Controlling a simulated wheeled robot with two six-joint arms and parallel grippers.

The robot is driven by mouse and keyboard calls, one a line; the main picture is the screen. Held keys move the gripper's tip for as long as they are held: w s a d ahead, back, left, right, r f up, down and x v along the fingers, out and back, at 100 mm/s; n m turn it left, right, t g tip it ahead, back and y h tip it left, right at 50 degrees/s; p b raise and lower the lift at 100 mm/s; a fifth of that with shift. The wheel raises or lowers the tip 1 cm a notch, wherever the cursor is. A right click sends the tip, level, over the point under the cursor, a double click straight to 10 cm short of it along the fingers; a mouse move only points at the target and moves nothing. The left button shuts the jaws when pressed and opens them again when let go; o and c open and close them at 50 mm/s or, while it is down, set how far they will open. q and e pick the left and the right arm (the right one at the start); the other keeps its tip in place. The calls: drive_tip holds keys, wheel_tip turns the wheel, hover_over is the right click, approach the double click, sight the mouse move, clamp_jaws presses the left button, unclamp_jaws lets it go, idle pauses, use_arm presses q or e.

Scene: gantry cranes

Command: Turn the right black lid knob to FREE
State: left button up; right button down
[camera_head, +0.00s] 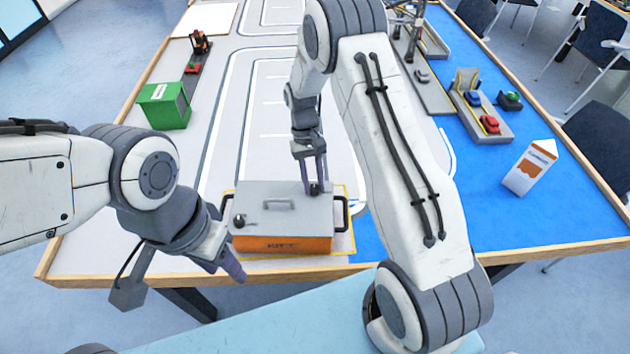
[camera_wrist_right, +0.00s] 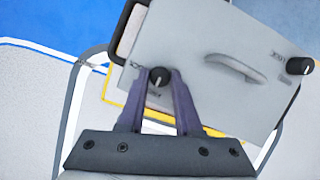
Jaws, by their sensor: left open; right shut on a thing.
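An orange box (camera_head: 285,244) with a grey lid (camera_head: 283,222) stands near the table's front edge. The right black lid knob (camera_head: 315,189) is between the fingertips of my right gripper (camera_head: 314,186), which is shut on it from above. In the right wrist view the knob (camera_wrist_right: 159,77) sits between the two fingers, with a pale pointer mark on it; nearby lettering is partly hidden and too small to read. The left black knob (camera_head: 239,221) stands free, also in the right wrist view (camera_wrist_right: 299,66). My left gripper (camera_head: 236,268) is open and empty, in front of the box's left side.
A green container (camera_head: 165,106) stands back left. A white-orange carton (camera_head: 530,168) and a tray with small cars (camera_head: 483,110) stand right on blue.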

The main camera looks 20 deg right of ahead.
drive_tip(key=c, duration=0.6)
unclamp_jaws()
drive_tip(key=b+v, duration=0.1)
drive_tip(key=v, duration=0.9)
drive_tip(key=shift+r+b, duration=0.2)
drive_tip(key=shift+b, duration=0.2)
drive_tip(key=shift+w, duration=0.1)
